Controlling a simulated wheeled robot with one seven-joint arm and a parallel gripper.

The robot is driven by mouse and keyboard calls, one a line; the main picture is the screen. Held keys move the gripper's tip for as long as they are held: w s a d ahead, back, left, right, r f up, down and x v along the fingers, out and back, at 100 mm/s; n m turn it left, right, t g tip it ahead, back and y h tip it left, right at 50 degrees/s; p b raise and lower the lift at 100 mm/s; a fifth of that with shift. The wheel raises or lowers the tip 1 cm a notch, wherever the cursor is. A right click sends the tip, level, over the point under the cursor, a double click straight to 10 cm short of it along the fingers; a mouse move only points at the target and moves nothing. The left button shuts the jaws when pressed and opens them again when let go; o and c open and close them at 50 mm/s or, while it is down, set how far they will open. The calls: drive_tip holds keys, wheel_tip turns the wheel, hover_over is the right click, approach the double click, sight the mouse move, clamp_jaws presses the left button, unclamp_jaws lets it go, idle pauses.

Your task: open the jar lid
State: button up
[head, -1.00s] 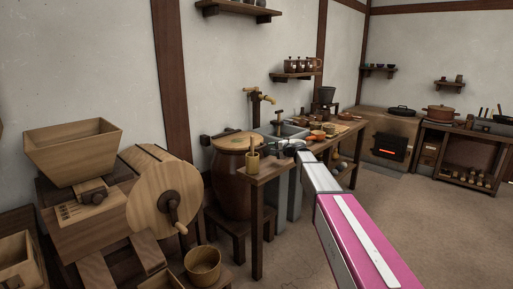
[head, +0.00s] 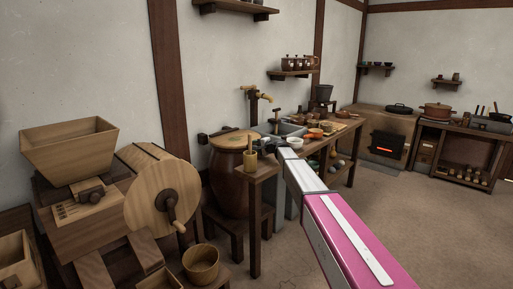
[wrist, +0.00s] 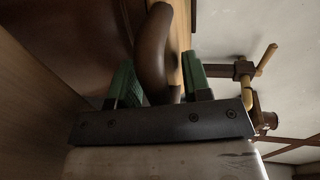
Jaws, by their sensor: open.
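The jar (head: 228,178) is large, dark brown and upright on a low wooden stand, with a pale wooden lid (head: 233,141) lying on its mouth. In the wrist view, the brown jar wall (wrist: 75,30) is at left, with the lid's pale edge (wrist: 180,30) beside it. A dark curved handle (wrist: 153,45) stands between the green fingers of my gripper (wrist: 160,80). The fingers are open on either side of it. I cannot tell whether they touch it or exactly where it is fixed. In the head view, my gripper is small and dark beside the jar's right side.
Brass taps (wrist: 250,85) are on the wall behind. A wooden mill (head: 150,200) is at left, and a sink (head: 287,129) and crowded worktable are at right. Open floor lies at right.

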drive_tip(key=shift+c, duration=0.2)
drive_tip(key=shift+s, duration=0.1)
clamp_jaws()
